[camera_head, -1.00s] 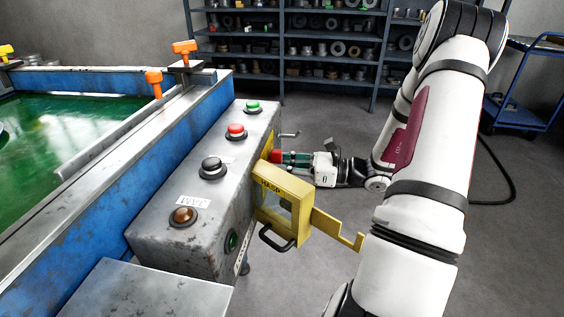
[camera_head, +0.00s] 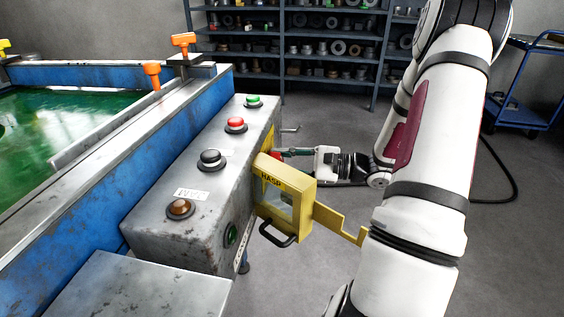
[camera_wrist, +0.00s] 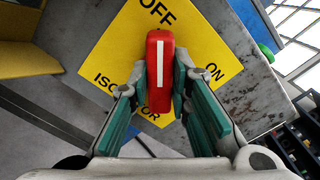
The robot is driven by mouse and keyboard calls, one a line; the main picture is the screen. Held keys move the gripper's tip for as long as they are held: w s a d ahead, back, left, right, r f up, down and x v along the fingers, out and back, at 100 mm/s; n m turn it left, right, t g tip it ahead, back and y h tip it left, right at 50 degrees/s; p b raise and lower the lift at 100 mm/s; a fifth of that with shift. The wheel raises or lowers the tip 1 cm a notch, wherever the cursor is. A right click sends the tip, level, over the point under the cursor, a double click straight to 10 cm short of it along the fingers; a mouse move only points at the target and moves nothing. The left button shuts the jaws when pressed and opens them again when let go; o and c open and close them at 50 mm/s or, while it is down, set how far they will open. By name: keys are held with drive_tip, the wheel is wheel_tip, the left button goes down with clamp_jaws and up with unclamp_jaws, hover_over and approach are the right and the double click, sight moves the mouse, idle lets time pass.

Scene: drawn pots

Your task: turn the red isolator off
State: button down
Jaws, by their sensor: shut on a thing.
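The red isolator handle (camera_wrist: 160,60) with a white stripe sits on a yellow plate (camera_wrist: 105,52) in the wrist view. Its stripe runs up the picture toward the word OFF; ON is to the right. My gripper (camera_wrist: 160,85) has its green-padded fingers on both sides of the handle and is shut on it. In the head view, my gripper (camera_head: 288,154) reaches the right side of the grey control box (camera_head: 150,235). There the handle (camera_head: 277,155) shows only as a bit of red, mostly hidden by the yellow hasp cover and the fingers.
The yellow HASP cover (camera_head: 268,178), with a black handle and a yellow arm, sticks out from the box just in front of my gripper. Red, black, amber and green controls are on the box. A blue-sided tank (camera_head: 70,235) stands left.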

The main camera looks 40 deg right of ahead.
drive_tip(key=shift+s+f+n, duration=0.1)
drive_tip(key=shift+n, duration=0.2)
drive_tip(key=c, duration=1.5)
unclamp_jaws()
drive_tip(key=v, duration=1.2)
